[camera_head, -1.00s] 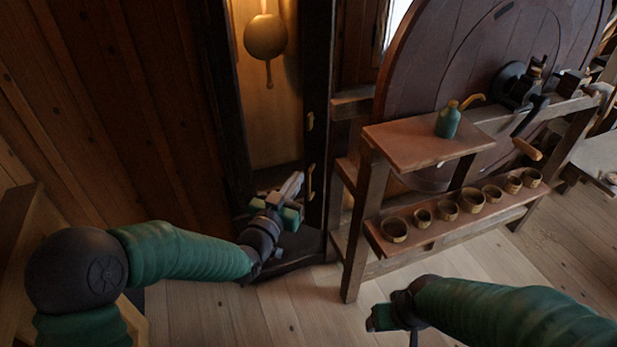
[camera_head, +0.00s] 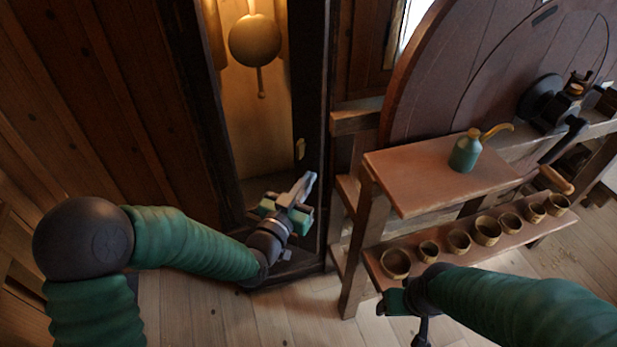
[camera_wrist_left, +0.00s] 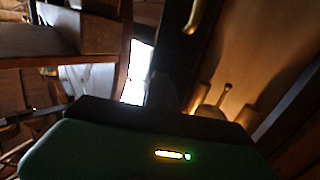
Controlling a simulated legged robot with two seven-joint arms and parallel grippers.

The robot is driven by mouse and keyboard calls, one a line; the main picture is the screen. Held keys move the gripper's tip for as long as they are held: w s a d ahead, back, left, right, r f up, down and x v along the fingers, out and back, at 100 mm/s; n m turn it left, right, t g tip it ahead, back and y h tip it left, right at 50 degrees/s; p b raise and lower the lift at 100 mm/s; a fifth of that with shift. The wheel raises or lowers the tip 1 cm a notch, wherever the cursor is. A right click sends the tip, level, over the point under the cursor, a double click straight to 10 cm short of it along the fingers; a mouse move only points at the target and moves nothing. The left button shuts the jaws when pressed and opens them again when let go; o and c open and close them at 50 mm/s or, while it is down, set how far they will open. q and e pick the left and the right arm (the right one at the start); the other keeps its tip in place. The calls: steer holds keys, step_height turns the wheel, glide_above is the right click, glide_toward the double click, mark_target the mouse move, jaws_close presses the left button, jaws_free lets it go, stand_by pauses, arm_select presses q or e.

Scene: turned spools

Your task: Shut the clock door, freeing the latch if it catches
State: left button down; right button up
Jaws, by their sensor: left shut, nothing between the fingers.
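The tall dark clock case stands open at the front, its lit interior (camera_head: 240,130) holding a round brass pendulum (camera_head: 255,40). A dark upright (camera_head: 312,90) with a small brass plate (camera_head: 300,148) borders the opening on the right; I cannot tell whether it is the door's edge or the case. My left gripper (camera_head: 309,182) is shut and empty in front of this upright, low down; contact is unclear. In the left wrist view, a brass handle (camera_wrist_left: 195,14) is on a dark upright, and the pendulum (camera_wrist_left: 210,115) shows too. My right gripper (camera_head: 388,303) is by the bench's lower shelf, its fingers unclear.
A bench (camera_head: 420,180) close right of the clock carries a green oil can (camera_head: 466,152). Several small cups (camera_head: 396,262) line its lower shelf (camera_head: 440,262). A large wooden wheel (camera_head: 430,90) stands behind. Floor (camera_head: 200,310) is clear at lower left.

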arm_select(q)
steer(key=shift+s+r, duration=0.1)
steer(key=shift+s, duration=0.1)
arm_select(e)
steer(key=shift+s, duration=0.25)
